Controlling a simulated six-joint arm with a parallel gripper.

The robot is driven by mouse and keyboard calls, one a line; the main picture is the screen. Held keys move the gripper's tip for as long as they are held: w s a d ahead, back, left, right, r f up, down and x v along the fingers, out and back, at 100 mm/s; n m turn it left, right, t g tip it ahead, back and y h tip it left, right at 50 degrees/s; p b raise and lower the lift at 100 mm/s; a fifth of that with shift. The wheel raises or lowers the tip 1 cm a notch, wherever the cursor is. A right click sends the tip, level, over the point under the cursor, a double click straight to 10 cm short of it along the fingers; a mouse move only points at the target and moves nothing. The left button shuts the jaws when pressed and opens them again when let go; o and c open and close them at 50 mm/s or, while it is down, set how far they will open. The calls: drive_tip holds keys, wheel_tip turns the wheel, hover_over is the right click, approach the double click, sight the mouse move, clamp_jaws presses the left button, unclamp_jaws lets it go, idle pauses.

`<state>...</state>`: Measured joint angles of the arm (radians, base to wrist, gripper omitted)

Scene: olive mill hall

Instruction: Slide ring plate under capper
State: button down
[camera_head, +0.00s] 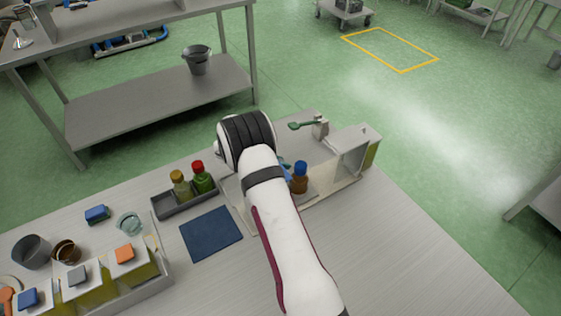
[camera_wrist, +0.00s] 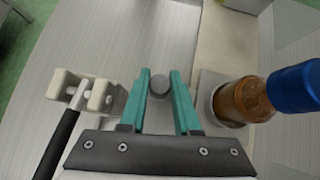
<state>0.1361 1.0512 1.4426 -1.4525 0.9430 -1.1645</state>
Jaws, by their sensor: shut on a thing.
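An amber bottle with a blue cap (camera_head: 300,177) stands toward the right of my wrist in the head view. In the wrist view the bottle (camera_wrist: 243,100) sits in a ring on a grey plate (camera_wrist: 208,80), right of my gripper. My gripper (camera_wrist: 160,80) has teal fingers closed on a round grey knob (camera_wrist: 160,88). Whether the knob joins the ring plate cannot be seen clearly. In the head view my arm mostly hides the gripper. A grey post with a green lever (camera_head: 303,125), seemingly the capper, stands behind the bottle.
A pale bracket with a black rod (camera_wrist: 88,92) is left of my gripper. The front right bench is clear.

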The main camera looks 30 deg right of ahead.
idle(0.4)
drive_tip(key=a, duration=1.1)
drive_tip(key=shift+a, duration=0.1)
drive_tip(key=c, duration=0.6)
unclamp_jaws()
drive_tip(key=v, duration=1.5)
drive_tip(key=shift+a+r, duration=0.25)
